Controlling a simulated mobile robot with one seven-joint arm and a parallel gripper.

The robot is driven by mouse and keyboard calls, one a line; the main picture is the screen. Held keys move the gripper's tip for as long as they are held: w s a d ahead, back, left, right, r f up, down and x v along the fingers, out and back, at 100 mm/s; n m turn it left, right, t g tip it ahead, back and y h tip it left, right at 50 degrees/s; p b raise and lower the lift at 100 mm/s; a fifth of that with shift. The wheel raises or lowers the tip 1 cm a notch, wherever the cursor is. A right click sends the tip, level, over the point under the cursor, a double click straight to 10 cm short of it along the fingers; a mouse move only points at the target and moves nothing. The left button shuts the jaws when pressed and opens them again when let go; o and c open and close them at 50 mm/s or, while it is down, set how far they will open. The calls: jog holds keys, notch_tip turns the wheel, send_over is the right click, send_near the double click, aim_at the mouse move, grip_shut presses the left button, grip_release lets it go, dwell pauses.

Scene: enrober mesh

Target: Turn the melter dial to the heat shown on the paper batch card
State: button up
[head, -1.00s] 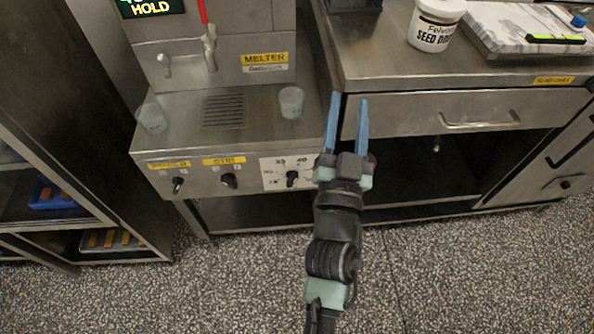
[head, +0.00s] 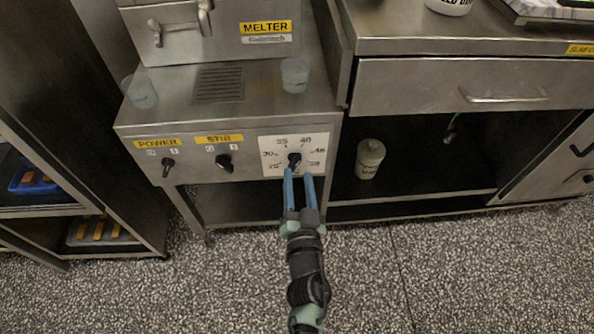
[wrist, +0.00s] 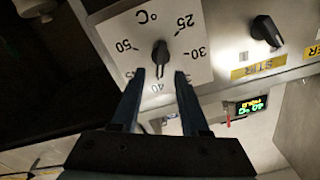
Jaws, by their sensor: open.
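The melter dial (head: 294,160) is a black knob on a white numbered plate, on the front panel at the right end of the melter (head: 226,128). In the wrist view the dial (wrist: 161,55) is upside down, with marks from 25 to 50 around it and a °C sign. I cannot tell surely which mark its pointer faces. My gripper (head: 298,176) is open and empty, its blue fingers just below and in front of the dial. In the wrist view my gripper (wrist: 160,73) has its fingertips on either side of the knob's line, apart from it. I see no paper batch card.
POWER (head: 168,163) and STIR (head: 224,162) switches sit left of the dial. Two clear cups (head: 140,92) (head: 294,75) stand on the melter top. A lit display (wrist: 258,109) shows in the wrist view. A lidded jar (head: 369,160) stands on the right lower shelf.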

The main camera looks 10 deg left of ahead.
aim_at(297, 165)
jog(key=shift+b+x, duration=0.6)
jog(key=shift+x, duration=1.35)
grip_shut()
